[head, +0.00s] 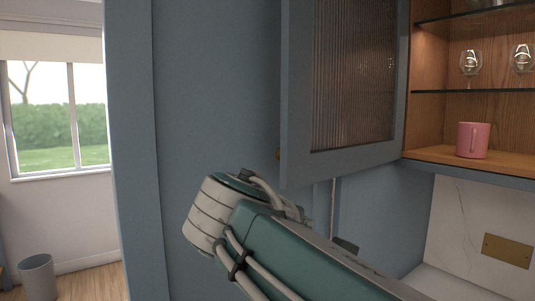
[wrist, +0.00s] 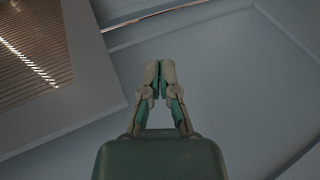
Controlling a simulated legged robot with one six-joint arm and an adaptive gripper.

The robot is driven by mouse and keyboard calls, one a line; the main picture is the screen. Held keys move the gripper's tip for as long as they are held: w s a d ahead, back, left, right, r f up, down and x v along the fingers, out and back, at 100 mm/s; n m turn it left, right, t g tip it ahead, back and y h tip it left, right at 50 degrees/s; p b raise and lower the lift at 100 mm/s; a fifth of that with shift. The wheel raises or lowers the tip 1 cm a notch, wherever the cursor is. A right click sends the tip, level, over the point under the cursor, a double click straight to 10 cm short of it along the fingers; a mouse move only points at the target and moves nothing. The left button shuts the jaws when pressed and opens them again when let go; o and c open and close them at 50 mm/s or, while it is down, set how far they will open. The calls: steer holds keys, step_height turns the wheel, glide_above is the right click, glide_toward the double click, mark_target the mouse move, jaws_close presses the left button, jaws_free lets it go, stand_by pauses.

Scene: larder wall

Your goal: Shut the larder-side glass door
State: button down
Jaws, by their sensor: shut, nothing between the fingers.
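The glass door (head: 295,100) stands open in the head view, a blue-grey frame around a reeded glass panel (head: 353,75). It swings out to the left of the lit wooden cupboard. In the wrist view the door's frame (wrist: 98,112) and reeded glass (wrist: 30,45) fill the upper left. My gripper (wrist: 160,66) is shut and empty in the wrist view, with the door to its left. I cannot tell whether it touches the door. In the head view my arm hides the gripper.
The open cupboard holds a pink mug (head: 472,140) on its floor and wine glasses (head: 471,63) on a glass shelf (head: 480,91). A brass socket plate (head: 507,250) is on the marble splashback below. A bin (head: 37,276) stands far left under a window.

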steer(key=a+r+n+t+h, duration=0.15)
steer(key=a+r+t, duration=0.25)
steer(key=a+r, duration=0.65)
steer(key=shift+h, duration=0.45)
steer(key=x, duration=0.3)
steer(key=r+x, duration=0.1)
steer(key=x, duration=0.3)
steer(key=r+x, duration=0.1)
steer(key=x, duration=0.2)
steer(key=shift+w+d, duration=0.25)
